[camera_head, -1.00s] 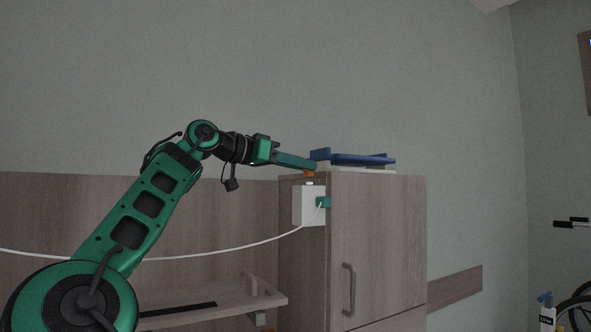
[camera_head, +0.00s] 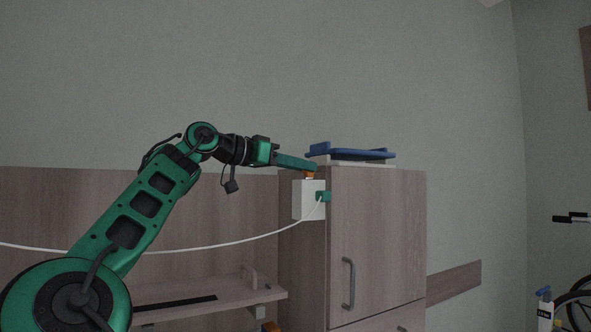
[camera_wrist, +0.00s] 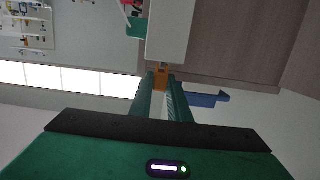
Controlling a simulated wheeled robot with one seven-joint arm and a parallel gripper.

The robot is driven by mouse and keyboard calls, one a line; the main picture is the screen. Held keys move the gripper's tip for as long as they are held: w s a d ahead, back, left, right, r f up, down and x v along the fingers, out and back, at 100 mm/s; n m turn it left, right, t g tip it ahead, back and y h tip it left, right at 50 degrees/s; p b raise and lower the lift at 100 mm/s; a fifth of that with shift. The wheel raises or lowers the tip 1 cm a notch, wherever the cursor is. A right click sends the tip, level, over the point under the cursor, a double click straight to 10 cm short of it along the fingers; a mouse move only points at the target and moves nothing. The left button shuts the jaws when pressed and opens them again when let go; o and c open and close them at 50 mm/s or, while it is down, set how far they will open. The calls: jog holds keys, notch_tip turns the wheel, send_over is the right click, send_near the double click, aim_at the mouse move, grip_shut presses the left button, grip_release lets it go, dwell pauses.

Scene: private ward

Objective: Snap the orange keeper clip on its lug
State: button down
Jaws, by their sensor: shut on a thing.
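The orange keeper clip (camera_head: 309,175) is between my fingertips, just above the top of a white box (camera_head: 307,199) on the side of the wooden cabinet. My gripper (camera_head: 312,170) is shut on the clip. In the wrist view the clip (camera_wrist: 160,80) sits between the two green fingers of my gripper (camera_wrist: 160,84), against the near edge of the white box (camera_wrist: 170,30). A green plug (camera_head: 324,197) with a white cable is in the box's face. The lug is hard to make out behind the clip, and I cannot tell whether the clip is seated.
The cabinet (camera_head: 378,245) stands right behind the box. A blue object (camera_head: 350,152) lies on its top, close to my fingers. The white cable (camera_head: 215,247) hangs to the left below my arm. A shelf (camera_head: 210,298) is lower left. The air above is clear.

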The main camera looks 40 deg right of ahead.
jog(key=shift+f, duration=0.3)
jog(key=c, duration=1.6)
grip_release()
jog(key=shift+a, duration=0.1)
jog(key=shift+w+a+r, duration=0.5)
jog(key=shift+a+r, duration=0.4)
jog(key=shift+a, duration=0.75)
jog(key=shift+w+a+r, duration=0.55)
jog(key=shift+a+r, duration=0.4)
jog(key=shift+a, duration=0.75)
jog(key=shift+w+a+r, duration=0.5)
jog(key=shift+a+r, duration=0.4)
jog(key=shift+a, duration=0.75)
jog(key=s+a, duration=0.1)
jog(key=s, duration=0.3)
jog(key=s+a, duration=0.2)
jog(key=s, duration=0.3)
jog(key=s+a, duration=0.1)
jog(key=s, duration=0.3)
jog(key=shift+s+a, duration=0.15)
jog(key=shift+s, duration=0.05)
